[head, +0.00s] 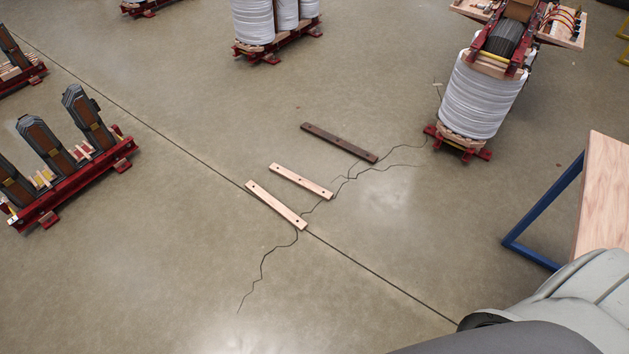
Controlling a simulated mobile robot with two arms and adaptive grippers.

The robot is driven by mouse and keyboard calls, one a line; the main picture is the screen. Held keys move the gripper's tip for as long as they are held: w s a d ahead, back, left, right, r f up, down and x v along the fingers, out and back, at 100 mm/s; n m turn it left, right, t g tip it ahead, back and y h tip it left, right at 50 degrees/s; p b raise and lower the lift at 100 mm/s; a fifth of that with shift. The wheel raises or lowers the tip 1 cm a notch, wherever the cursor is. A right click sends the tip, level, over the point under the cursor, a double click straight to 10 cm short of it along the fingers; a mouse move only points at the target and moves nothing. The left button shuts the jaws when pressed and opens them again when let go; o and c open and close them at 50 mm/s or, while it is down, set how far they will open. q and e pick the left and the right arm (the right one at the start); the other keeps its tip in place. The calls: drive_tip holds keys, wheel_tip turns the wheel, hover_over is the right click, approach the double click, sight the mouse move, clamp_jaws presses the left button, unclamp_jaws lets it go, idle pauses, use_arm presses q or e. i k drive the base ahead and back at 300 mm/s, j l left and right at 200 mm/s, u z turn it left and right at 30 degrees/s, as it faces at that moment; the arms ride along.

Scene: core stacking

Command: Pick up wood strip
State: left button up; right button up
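Three strips with holes lie apart on the concrete floor in the middle of the head view. The nearest is a light wood strip (276,206). A second, slightly shorter light wood strip (301,181) lies just beyond it. A dark brown strip (339,142) lies farther back. All three are flat and slant down to the right. Neither of my grippers is in view, and nothing is seen touching the strips.
A red-framed core stand (75,178) is at the left. A white-wound coil unit (481,96) stands at the upper right, with more coils (254,20) at the back. A wood-topped table (604,195) with blue legs (545,216) is at the right. Floor around the strips is clear but cracked.

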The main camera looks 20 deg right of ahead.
sight(284, 211)
drive_tip(key=i+l+z, duration=0.2)
drive_tip(key=i+z, duration=0.7)
drive_tip(key=i, duration=0.15)
